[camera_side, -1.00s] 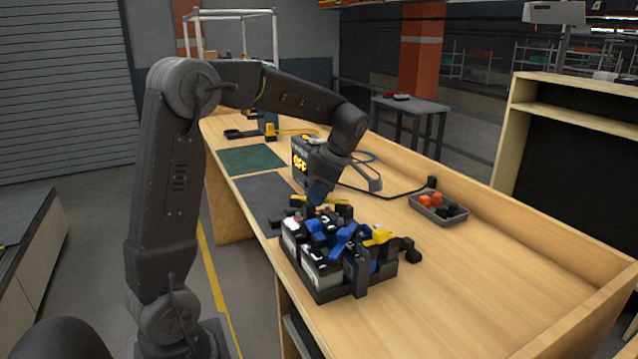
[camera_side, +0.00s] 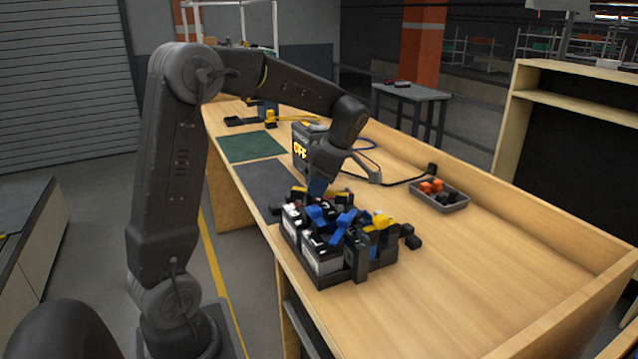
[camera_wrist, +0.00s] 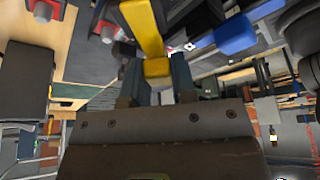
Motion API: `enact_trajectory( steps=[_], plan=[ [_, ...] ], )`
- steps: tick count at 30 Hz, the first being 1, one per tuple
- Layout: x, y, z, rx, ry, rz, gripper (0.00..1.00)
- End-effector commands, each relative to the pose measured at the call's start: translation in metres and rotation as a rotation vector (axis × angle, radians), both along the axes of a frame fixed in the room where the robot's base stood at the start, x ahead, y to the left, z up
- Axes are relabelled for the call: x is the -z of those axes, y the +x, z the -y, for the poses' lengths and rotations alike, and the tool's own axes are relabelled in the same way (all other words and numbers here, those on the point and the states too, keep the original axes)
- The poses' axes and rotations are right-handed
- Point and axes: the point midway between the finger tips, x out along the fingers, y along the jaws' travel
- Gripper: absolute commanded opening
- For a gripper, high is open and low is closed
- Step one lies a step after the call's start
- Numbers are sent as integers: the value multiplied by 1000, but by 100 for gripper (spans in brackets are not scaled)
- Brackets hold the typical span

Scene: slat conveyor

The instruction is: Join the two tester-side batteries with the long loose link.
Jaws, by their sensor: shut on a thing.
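My gripper (camera_side: 316,188) is over the back edge of the battery group, fingers pointing down. The wrist view shows its fingers (camera_wrist: 155,82) shut on a yellow link (camera_wrist: 147,35), which runs up and away from the jaws. In the side view part of a yellow link (camera_side: 339,193) shows beside the fingertips. The batteries (camera_side: 325,259) are dark blocks with pale labels, packed in a black tray (camera_side: 342,279). Blue links (camera_side: 342,222) lie across their tops. Which terminals lie under the held link is hidden.
A tester (camera_side: 301,150) showing OFF stands behind the batteries, with a black cable along the bench. A grey bin (camera_side: 452,203) with orange and black caps lies to the right. Another yellow piece (camera_side: 381,221) is on the batteries' right side. The front right bench (camera_side: 490,270) is clear.

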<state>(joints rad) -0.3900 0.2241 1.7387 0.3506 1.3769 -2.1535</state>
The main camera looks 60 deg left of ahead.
Motion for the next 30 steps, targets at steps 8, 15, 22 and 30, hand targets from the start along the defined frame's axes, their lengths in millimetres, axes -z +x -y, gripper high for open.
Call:
enact_trajectory(
  steps=[8,15,22,30],
  plan=[
    [7,0,0,1,0,-2,2],
    [13,0,0,0,1,-1,2],
    [18,0,0,0,0,-1,2],
    [20,0,0,0,1,-1,42]
  ],
)
